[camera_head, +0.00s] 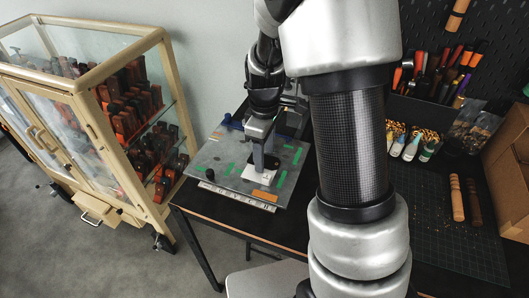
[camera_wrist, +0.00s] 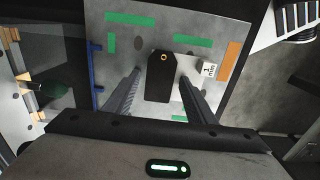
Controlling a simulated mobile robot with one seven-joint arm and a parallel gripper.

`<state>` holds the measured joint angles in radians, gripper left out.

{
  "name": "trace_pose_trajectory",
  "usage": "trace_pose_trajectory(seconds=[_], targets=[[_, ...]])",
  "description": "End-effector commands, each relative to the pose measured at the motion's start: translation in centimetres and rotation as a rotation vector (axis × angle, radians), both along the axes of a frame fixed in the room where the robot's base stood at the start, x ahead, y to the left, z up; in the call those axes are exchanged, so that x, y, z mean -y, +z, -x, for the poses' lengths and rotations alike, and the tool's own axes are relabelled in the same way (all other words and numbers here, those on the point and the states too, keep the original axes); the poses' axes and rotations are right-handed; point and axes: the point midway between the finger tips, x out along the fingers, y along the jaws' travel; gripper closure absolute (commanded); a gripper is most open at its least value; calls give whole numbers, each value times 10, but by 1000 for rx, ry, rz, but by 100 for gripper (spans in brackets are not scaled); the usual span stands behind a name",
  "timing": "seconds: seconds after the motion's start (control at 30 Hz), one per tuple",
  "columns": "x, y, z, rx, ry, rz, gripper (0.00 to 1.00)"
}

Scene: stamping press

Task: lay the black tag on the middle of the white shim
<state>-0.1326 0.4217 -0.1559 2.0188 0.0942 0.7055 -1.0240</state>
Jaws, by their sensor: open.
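The black tag (camera_wrist: 158,84), with a brass-ringed hole near one end, shows between my fingers in the wrist view. It overlaps the pale shim (camera_wrist: 188,72), which shows mostly to its right and carries a small "1 mm" label (camera_wrist: 208,70). The white shim (camera_head: 262,177) lies on the grey press plate, directly below my gripper (camera_head: 262,162) in the head view. My gripper (camera_wrist: 159,80) is open, with one finger on each side of the tag and gaps between. The tag's underside is hidden, so full contact with the shim cannot be told.
The grey plate (camera_head: 208,156) has green and orange strips, a blue part (camera_head: 228,119) and a black knob (camera_head: 210,174). A glass cabinet (camera_head: 90,110) stands at left. Bottles (camera_head: 411,148), wooden handles (camera_head: 457,198) and a cardboard box (camera_head: 510,160) are at right.

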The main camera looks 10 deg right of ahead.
Motion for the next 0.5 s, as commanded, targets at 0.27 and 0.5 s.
trace_pose_trajectory(seconds=[0.27,0.5], targets=[[0,19,-1,1,-1,0,49],[0,43,0,1,-1,-1,49]])
